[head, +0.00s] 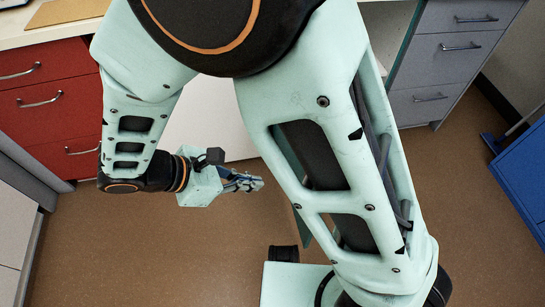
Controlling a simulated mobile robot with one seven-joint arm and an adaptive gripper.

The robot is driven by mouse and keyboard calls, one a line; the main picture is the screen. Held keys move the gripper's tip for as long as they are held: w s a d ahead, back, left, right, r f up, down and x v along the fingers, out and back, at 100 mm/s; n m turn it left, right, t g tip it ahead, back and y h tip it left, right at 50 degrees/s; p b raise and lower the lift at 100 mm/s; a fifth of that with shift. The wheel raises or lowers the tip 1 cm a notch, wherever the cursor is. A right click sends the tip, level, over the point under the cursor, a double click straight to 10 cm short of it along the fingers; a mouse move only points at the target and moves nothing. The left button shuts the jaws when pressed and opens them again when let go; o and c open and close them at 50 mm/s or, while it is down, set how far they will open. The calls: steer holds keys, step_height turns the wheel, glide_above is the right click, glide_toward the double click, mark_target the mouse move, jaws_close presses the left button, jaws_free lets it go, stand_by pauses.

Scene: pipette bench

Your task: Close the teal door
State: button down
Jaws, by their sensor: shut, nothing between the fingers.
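The teal door (307,230) stands swung out from the bench front. It is mostly hidden behind my own arm; only narrow dark teal parts show beside the arm and through its openings. My gripper (256,184) is low in front of the bench, left of the door, with its fingers pointing right. Its fingers are together and empty. It appears apart from the door, but the arm hides part of the space between them, so I cannot tell the exact distance.
Red drawers (45,100) stand left of a white panel (210,125) under the bench top. Grey drawers (450,60) stand at the upper right. A blue cabinet (525,175) is at the right edge. Brown floor (150,250) is clear at lower left.

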steer(key=w+d+r+b+x, duration=0.1)
steer(key=d+r+b+x, duration=0.1)
steer(key=x, duration=1)
steer(key=shift+b, duration=0.6)
steer(key=shift+d, duration=0.15)
